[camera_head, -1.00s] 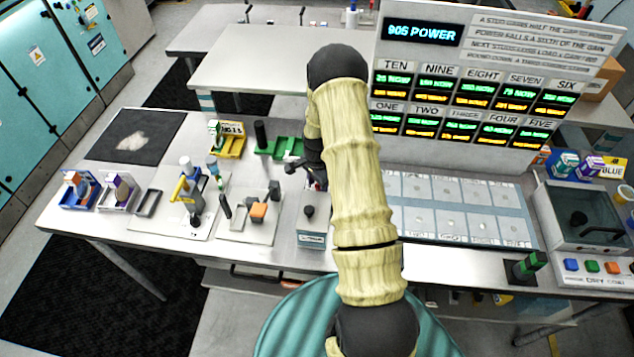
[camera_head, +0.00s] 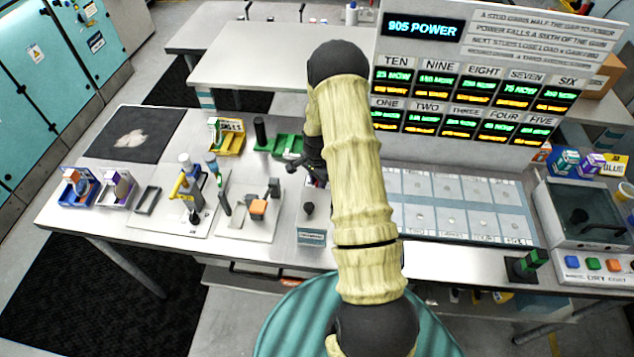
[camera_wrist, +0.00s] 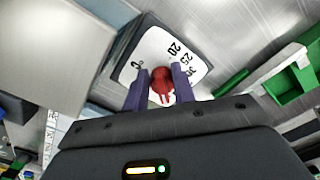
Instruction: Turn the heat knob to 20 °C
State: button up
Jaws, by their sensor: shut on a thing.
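The heat knob (camera_wrist: 162,88) is red and stands on a white dial plate (camera_wrist: 150,52) in the wrist view. The plate carries black marks, with 20 and 25 legible, another number partly covered at the right and a C-like mark at the left. My gripper (camera_wrist: 161,73) has its two purple fingers on either side of the knob, shut on it. The fingers and gripper body hide the lower dial. Which mark the knob points at cannot be told. In the head view my gripper (camera_head: 311,165) is partly behind my arm, and the knob is hidden.
A grey box with a black knob (camera_head: 308,209) stands close in front of the gripper. Green bins (camera_head: 288,146) and a yellow bin (camera_head: 228,140) are to the left. A tall display board (camera_head: 480,75) rises at the right. A dark mat (camera_head: 133,135) lies far left.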

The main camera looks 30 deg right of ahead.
jog(key=n+b, duration=0.2)
jog(key=n, duration=0.1)
jog(key=shift+s+f, duration=0.1)
jog(key=n+b, duration=0.1)
jog(key=n, duration=0.1)
jog(key=n+b, duration=0.1)
jog(key=n, duration=0.1)
jog(key=shift+s+d, duration=0.15)
jog(key=shift+d, duration=0.05)
jog(key=n, duration=0.2)
jog(key=n+b, duration=0.1)
jog(key=n, duration=0.1)
jog(key=shift+s+d+n, duration=0.1)
jog(key=shift+d+n, duration=0.1)
jog(key=shift+n, duration=0.1)
jog(key=n, duration=0.3)
jog(key=shift+d+n+b, duration=0.2)
jog(key=shift+n+b, duration=0.2)
jog(key=n, duration=0.6)
jog(key=shift+d+r, duration=0.2)
jog(key=shift+d, duration=0.15)
jog(key=n, duration=0.2)
jog(key=n+p, duration=0.1)
jog(key=shift+w+d+n, duration=0.1)
jog(key=shift+w+n, duration=0.15)
jog(key=shift+n, duration=0.15)
jog(key=shift+w+d+n+p, duration=0.15)
jog(key=shift+n+p, duration=0.4)
jog(key=shift+n, duration=1.35)
jog(key=o, duration=1)
